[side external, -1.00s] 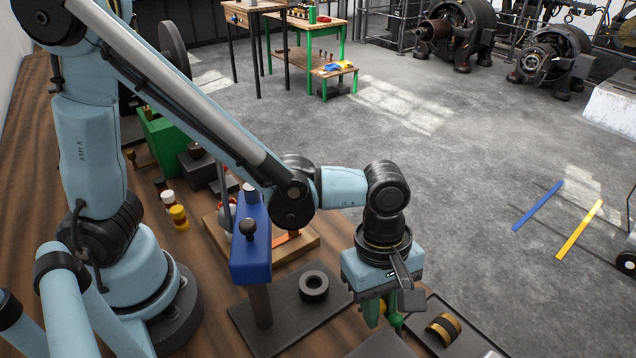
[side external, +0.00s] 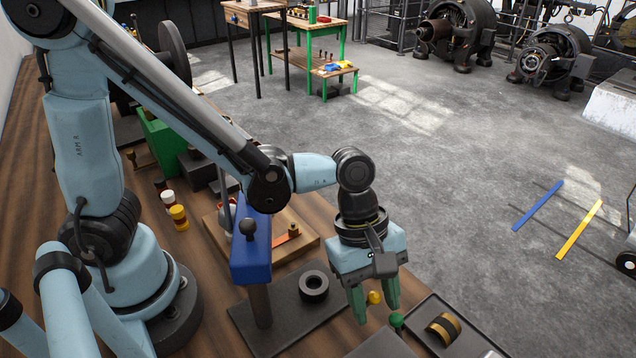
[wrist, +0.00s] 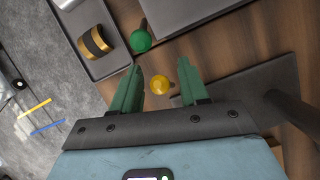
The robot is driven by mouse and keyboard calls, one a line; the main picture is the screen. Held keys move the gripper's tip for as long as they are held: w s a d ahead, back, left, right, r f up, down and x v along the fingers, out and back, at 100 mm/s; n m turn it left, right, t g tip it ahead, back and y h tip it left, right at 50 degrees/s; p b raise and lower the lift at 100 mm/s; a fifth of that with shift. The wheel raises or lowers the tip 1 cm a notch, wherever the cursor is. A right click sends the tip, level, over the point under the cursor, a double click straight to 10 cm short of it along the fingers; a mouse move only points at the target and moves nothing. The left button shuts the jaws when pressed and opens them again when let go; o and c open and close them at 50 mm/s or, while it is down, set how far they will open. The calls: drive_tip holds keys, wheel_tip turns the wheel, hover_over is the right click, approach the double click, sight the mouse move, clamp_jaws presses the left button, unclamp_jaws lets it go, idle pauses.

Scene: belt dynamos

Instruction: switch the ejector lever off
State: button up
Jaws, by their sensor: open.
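A yellow ball knob (side external: 375,297) shows between the two green fingers of my gripper (side external: 377,310), near the bench's right edge. A green ball knob (side external: 397,320) stands just right of the fingers. Neither knob carries a label I can read, so I cannot tell which belongs to the ejector lever. In the wrist view the yellow knob (wrist: 160,85) lies in the gap between the open fingers (wrist: 160,66), apart from both. The green knob (wrist: 140,41) on its dark stem is beyond the left fingertip. The yellow knob's stem is mostly hidden.
A blue press head (side external: 251,250) with a black knob stands left, over a dark plate (side external: 285,325) carrying a black ring (side external: 314,286). A grey tray (side external: 462,341) with a brass-and-black part (side external: 443,328) lies right. A wooden board (side external: 310,243) is behind.

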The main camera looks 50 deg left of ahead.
drive_tip(key=shift+r, duration=0.15)
drive_tip(key=v, duration=1.2)
drive_tip(key=shift+s, duration=0.1)
drive_tip(key=s+d+t+y, duration=0.1)
drive_tip(key=d+y, duration=0.3)
drive_tip(key=shift+w+d+f, duration=0.1)
drive_tip(key=shift+f, duration=1.8)
drive_tip(key=shift+w+d+f, duration=0.1)
drive_tip(key=shift+w+f, duration=0.05)
drive_tip(key=shift+f, duration=1.75)
drive_tip(key=shift+w+d+f, duration=0.1)
drive_tip(key=shift+f, duration=1.8)
clamp_jaws()
drive_tip(key=shift+a, duration=0.1)
